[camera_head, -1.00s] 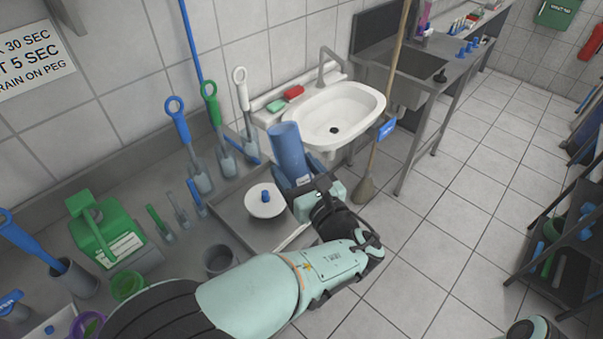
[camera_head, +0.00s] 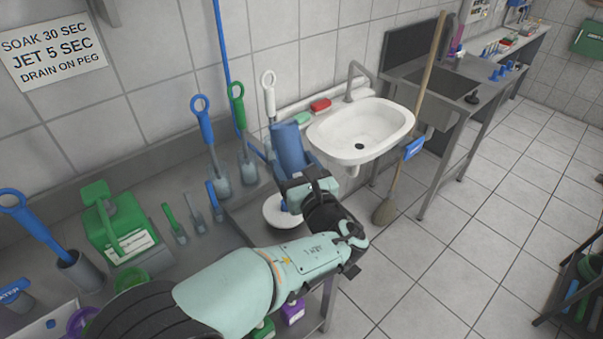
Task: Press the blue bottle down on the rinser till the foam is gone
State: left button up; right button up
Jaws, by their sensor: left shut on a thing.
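The blue bottle (camera_head: 289,150) is held in my left gripper (camera_head: 296,183), which is shut on it. The bottle is tilted slightly, above the rear part of the rinser. My gripper and wrist cover part of the dish and tray. I cannot tell whether the bottle touches the rinser, and I see no foam. My right gripper is not in view.
A green jerrycan (camera_head: 117,225) is at the left. A white sink (camera_head: 362,128) and a leaning broom (camera_head: 386,210) are to the right.

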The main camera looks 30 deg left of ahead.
pick_arm(q)
jog(key=shift+w+a+f, duration=0.15)
jog(key=shift+a+f, duration=0.15)
jog(key=shift+a, duration=0.05)
jog(key=shift+w+a+f+b, duration=0.2)
jog(key=shift+a+f+b, duration=0.2)
jog(key=shift+f, duration=0.25)
jog(key=shift+w+a+f+b, duration=0.15)
jog(key=shift+a+f+b, duration=0.3)
jog(key=shift+f, duration=0.2)
jog(key=shift+w+a+f+b, duration=0.2)
jog(key=shift+a+f+b, duration=0.2)
jog(key=shift+f, duration=0.25)
jog(key=t+y+b, duration=0.2)
jog(key=y+b, duration=0.1)
jog(key=shift+m+t, duration=0.3)
jog(key=shift+m, duration=0.1)
jog(key=shift+a, duration=0.1)
jog(key=shift+w+a+f, duration=0.1)
jog(key=shift+w+a, duration=0.35)
